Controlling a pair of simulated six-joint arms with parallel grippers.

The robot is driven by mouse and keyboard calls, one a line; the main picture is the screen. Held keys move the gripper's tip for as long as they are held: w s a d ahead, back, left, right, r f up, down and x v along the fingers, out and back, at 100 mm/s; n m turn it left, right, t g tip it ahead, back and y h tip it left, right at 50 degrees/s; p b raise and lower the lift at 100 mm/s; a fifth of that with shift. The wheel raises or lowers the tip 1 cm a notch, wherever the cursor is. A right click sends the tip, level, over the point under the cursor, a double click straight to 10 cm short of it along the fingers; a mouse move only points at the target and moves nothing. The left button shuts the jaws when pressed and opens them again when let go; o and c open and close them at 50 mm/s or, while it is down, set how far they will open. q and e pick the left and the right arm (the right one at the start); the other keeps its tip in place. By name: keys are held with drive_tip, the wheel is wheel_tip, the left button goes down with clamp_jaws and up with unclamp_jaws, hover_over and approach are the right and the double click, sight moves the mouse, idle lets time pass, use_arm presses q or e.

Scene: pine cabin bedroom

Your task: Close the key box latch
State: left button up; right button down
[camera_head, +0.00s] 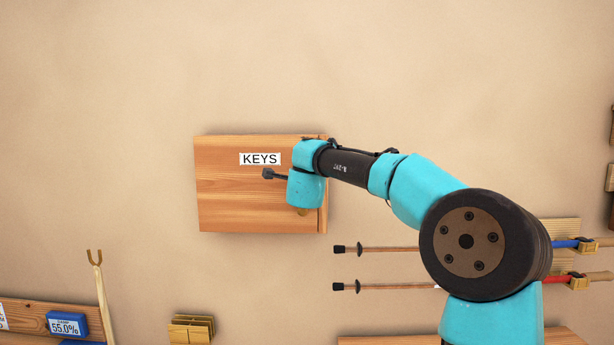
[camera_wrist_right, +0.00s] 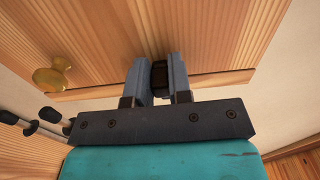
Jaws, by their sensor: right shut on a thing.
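The wooden key box (camera_head: 235,190) hangs on the wall and bears a KEYS label (camera_head: 260,159). Its door looks flush or nearly so in the head view. My right gripper (camera_wrist_right: 159,62) is at the box's right edge and is shut on a small dark latch piece (camera_wrist_right: 159,82), seen between its jaws in the right wrist view. My teal wrist hides the jaws and the latch in the head view. My left gripper is out of view.
Two trekking poles (camera_head: 385,249) lie horizontally below right of the box. A forked wooden stick (camera_head: 98,285), a blue gauge reading 55.0% (camera_head: 66,322) and a brass-coloured block (camera_head: 191,329) are lower left. The wall above and left of the box is bare.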

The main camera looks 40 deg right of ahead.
drive_tip(key=c, duration=1)
unclamp_jaws()
drive_tip(key=shift+c, duration=0.2)
drive_tip(key=shift+s, duration=0.1)
drive_tip(key=v, duration=1.7)
drive_tip(key=shift+s+a, duration=0.1)
